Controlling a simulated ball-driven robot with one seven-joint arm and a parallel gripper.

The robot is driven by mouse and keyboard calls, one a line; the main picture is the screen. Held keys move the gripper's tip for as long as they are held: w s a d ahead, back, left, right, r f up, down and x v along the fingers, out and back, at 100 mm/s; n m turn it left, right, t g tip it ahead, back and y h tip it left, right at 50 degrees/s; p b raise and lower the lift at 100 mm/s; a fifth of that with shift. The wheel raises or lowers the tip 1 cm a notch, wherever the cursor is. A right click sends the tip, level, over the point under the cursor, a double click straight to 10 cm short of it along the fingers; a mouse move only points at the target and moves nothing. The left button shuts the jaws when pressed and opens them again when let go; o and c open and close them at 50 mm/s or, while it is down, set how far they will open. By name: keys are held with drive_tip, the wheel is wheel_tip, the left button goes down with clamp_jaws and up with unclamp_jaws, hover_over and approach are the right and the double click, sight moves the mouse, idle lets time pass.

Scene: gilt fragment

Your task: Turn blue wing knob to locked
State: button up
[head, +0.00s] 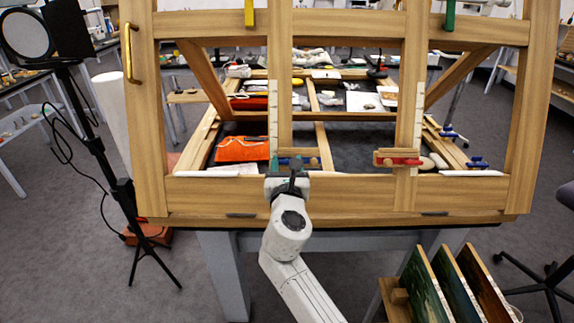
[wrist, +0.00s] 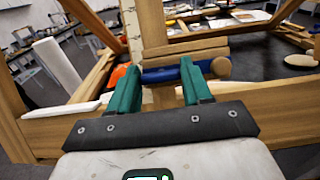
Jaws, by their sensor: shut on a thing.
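The blue wing knob (wrist: 163,74) lies crosswise between the two green fingers of my gripper (wrist: 158,68) in the wrist view. My gripper is shut on it, one finger at each side. The knob sits below a wooden block and in front of an upright post with a marked white strip. In the head view my gripper (head: 290,170) is at the lower rail of the wooden frame, at the foot of the left post. Part of the blue knob (head: 282,161) shows beside it there. Whether the knob stands at locked cannot be read.
A red wing knob (head: 398,161) is on the right post. More blue knobs (head: 478,162) are farther right. The wooden frame's lower rail (head: 360,190) runs close by my gripper. An orange cloth (head: 243,149) lies behind it. Painted panels (head: 425,285) stand at front right.

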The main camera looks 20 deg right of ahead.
drive_tip(key=c, duration=0.4)
drive_tip(key=shift+c, duration=0.2)
